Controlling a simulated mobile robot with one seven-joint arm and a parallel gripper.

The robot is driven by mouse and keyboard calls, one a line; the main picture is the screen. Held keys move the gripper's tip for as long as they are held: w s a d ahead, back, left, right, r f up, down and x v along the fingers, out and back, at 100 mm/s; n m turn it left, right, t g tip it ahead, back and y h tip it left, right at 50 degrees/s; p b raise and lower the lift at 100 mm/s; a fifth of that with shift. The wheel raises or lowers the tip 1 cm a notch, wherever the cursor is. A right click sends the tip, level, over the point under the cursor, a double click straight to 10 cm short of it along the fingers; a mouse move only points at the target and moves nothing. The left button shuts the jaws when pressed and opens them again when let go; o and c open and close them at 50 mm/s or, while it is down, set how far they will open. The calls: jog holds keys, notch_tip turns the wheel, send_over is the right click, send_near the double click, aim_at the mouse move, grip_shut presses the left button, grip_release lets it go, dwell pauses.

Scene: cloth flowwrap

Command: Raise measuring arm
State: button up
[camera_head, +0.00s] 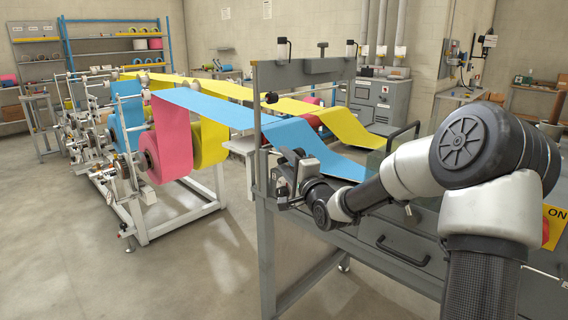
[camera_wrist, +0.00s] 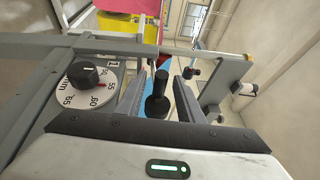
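In the wrist view, a black handle with a narrow stem and a wider round base (camera_wrist: 157,104) stands between the two fingers of my gripper (camera_wrist: 163,80). The fingers are apart, one on each side of the handle, and I see no clear grip on it. I cannot tell for sure which part is the measuring arm; grey bars (camera_wrist: 50,48) run around the handle. In the head view, my gripper (camera_head: 288,178) is at the left end of the grey machine (camera_head: 375,232), beside its upright post (camera_head: 257,110). The fingertips are too small to make out there.
A black dial knob (camera_wrist: 84,75) on a white numbered scale sits left of my fingers. A grey bracket (camera_wrist: 218,88) stands to the right. A blue film (camera_head: 305,140) runs close by my gripper. Pink and yellow rolls hang on the white frame (camera_head: 180,205). The floor at left is clear.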

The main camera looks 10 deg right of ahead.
jog(key=shift+w+a+r, duration=0.1)
jog(key=shift+w+a, duration=0.05)
jog(key=shift+w, duration=0.4)
grip_shut()
